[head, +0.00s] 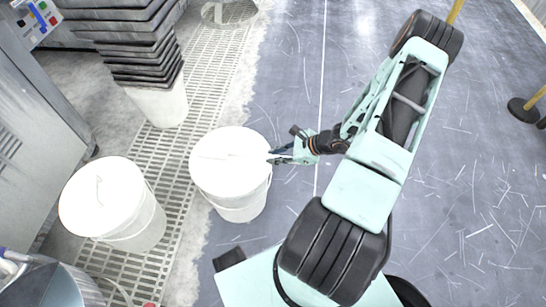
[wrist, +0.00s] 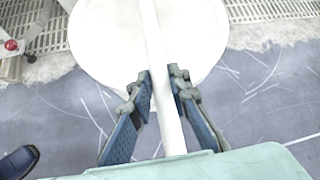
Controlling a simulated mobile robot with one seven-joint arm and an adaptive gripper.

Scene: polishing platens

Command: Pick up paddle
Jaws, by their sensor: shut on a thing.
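The paddle (wrist: 163,110) is a long, pale white bar in the wrist view. It runs from the top edge down between both blue fingers of my gripper (wrist: 161,78). The fingers are closed on its two sides. Behind it is the round white lid of a bucket (wrist: 100,40). In the head view my gripper (head: 279,157) is at the right rim of the middle white bucket (head: 235,207). There the paddle is hard to make out against the white lid, and I cannot tell whether it touches the lid.
Another lidded white bucket (head: 125,237) stands to the left. A stack of dark trays (head: 135,45) rests on a white container behind. A grey cabinet (head: 35,120) is at the left edge. The scratched grey floor (head: 280,80) is open beyond my arm, with a post base (head: 524,112) far right.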

